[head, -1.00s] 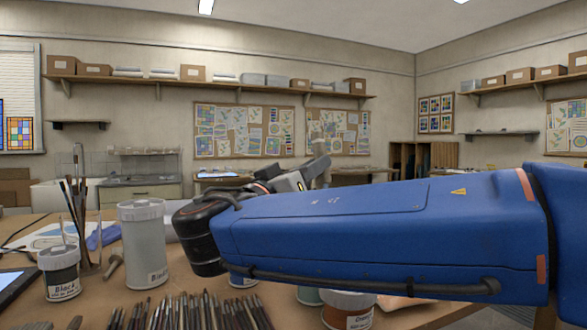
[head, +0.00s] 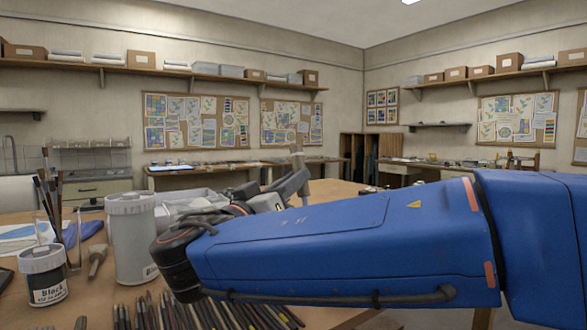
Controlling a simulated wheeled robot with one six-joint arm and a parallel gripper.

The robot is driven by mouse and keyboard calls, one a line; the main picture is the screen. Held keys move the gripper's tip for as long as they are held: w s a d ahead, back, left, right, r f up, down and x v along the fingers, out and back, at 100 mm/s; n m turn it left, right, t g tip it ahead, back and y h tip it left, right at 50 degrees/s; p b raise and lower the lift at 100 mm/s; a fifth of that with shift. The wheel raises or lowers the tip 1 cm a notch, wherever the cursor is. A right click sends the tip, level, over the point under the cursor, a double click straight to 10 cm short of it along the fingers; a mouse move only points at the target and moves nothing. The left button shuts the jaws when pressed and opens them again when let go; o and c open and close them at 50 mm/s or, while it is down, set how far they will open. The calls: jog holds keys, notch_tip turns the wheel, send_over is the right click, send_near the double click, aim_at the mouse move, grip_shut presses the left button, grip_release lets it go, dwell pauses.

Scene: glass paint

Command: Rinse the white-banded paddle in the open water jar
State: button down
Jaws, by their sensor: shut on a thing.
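My gripper (head: 292,184) is at the far end of my blue arm, above the table, partly hidden by the arm's wrist. It is shut on a slim, pale tan upright piece (head: 298,160), which looks like the paddle. I cannot make out a white band on it, and its lower part is hidden behind the gripper and arm. I cannot pick out an open water jar; my arm covers much of the table.
A tall grey-white lidded jar (head: 130,235) stands close left of my wrist. A jar labelled Black (head: 43,275) and a holder of brushes (head: 52,200) are further left. Several brushes or sticks (head: 205,315) lie in front. Grey-clear containers (head: 190,205) stand behind my wrist.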

aim_at(304, 200)
jog(key=shift+s+d+f, duration=0.15)
jog(key=shift+s+f, duration=0.05)
jog(key=shift+f, duration=0.6)
jog(key=shift+s+d+f, duration=0.1)
jog(key=shift+s+f, duration=0.1)
jog(key=shift+f, duration=0.6)
jog(key=shift+s+d+f, duration=0.15)
jog(key=shift+s+f, duration=0.05)
jog(key=shift+f, duration=0.6)
jog(key=shift+w+d, duration=0.2)
jog(key=shift+d, duration=0.1)
jog(key=shift+s+a, duration=0.4)
jog(key=shift+a, duration=0.2)
jog(key=shift+w+d, duration=0.1)
jog(key=shift+d, duration=0.05)
jog(key=shift+w+d, duration=0.3)
jog(key=shift+d, duration=0.15)
jog(key=shift+a, duration=0.15)
